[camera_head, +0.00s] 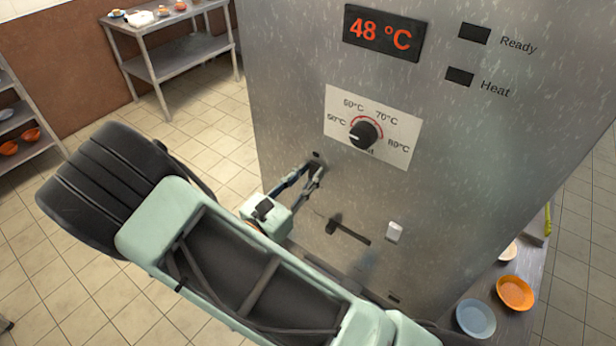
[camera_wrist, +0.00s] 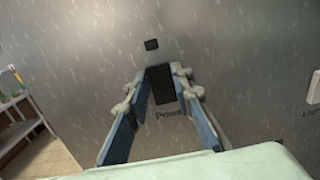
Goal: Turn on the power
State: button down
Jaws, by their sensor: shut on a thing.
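The dark rectangular power switch (camera_wrist: 162,88) is on the steel front panel, with the label "Power" just below it in the wrist view. My gripper (camera_wrist: 163,74) reaches the panel with its two fingers on either side of the switch, and it is shut on the switch. In the head view my gripper (camera_head: 314,172) is at the panel below and left of the temperature dial, and its fingers hide the switch. A small dark square (camera_wrist: 152,44) sits above the switch and looks unlit.
The steel machine (camera_head: 275,60) has a red "48 °C" display (camera_head: 382,33), a black dial (camera_head: 364,134), and dark Ready (camera_head: 474,33) and Heat (camera_head: 460,76) indicators. A white light switch (camera_head: 395,232) is right of my gripper. Bowls (camera_head: 515,292) stand at lower right.

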jog(key=shift+f+t+h+b, duration=0.4)
jog(key=shift+f+t+b, duration=0.1)
jog(key=shift+b, duration=0.4)
jog(key=shift+r+t+h+b, duration=0.15)
jog(key=shift+t+h+b, duration=0.15)
jog(key=shift+t+b, duration=0.15)
jog(key=c, duration=1.7)
grip_release()
jog(key=shift+r, duration=0.1)
jog(key=shift+s+a, duration=0.1)
jog(key=v, duration=1.2)
jog(key=shift+r, duration=0.1)
